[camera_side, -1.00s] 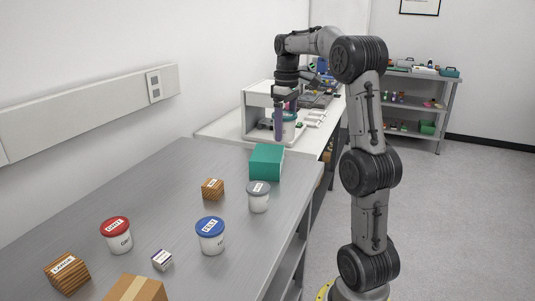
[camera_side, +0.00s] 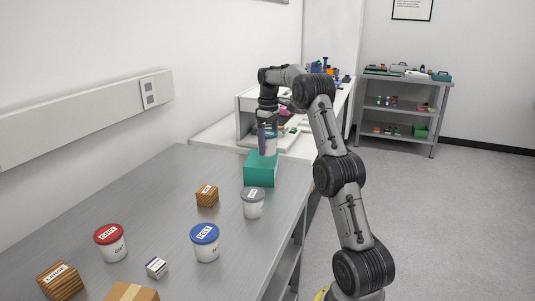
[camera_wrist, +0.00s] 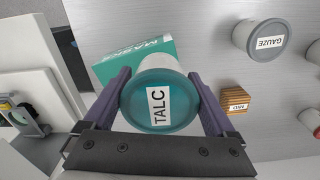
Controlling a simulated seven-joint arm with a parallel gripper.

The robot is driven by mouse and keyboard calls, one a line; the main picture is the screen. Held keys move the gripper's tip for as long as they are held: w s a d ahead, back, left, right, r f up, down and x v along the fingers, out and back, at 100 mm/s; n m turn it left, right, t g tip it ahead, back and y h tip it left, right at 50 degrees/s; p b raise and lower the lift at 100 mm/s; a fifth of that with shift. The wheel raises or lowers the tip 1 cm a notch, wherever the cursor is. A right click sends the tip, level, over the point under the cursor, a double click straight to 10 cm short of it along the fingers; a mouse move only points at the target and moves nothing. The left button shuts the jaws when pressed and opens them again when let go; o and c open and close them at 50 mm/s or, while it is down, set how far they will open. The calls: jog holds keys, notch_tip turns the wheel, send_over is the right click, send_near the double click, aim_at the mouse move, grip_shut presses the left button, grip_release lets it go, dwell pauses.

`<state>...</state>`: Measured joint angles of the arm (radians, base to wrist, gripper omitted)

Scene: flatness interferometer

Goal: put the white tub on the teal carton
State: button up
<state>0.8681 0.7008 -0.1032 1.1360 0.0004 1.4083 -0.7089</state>
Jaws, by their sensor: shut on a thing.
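The white tub (camera_wrist: 157,100) has a teal lid labelled TALC, and it shows upside-on from above in the wrist view. My gripper (camera_wrist: 160,108) is shut on it, with one purple finger on each side. In the side view the tub (camera_side: 270,147) is upright in my gripper (camera_side: 268,140), right over the top of the teal carton (camera_side: 260,172). The carton, labelled MASKS, also shows partly behind the tub in the wrist view (camera_wrist: 112,68). I cannot tell whether the tub's base touches the carton.
A grey-lidded tub (camera_side: 253,204) labelled GAUZE stands just in front of the carton. A small wooden block (camera_side: 207,196), a blue-lidded tub (camera_side: 205,243) and a red-lidded tub (camera_side: 110,243) stand nearer. The white bench (camera_side: 215,136) with equipment lies behind.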

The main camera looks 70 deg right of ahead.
aim_at(268, 153)
jog(key=shift+w+d+f, duration=0.15)
jog(key=shift+d+f, duration=0.05)
jog(key=shift+f, duration=0.1)
jog(key=shift+w+d+f, duration=0.1)
jog(key=shift+w+f, duration=0.05)
jog(key=shift+f, duration=1.55)
jog(key=shift+f, duration=0.15)
jog(key=o, duration=1.2)
jog(key=shift+c, duration=0.2)
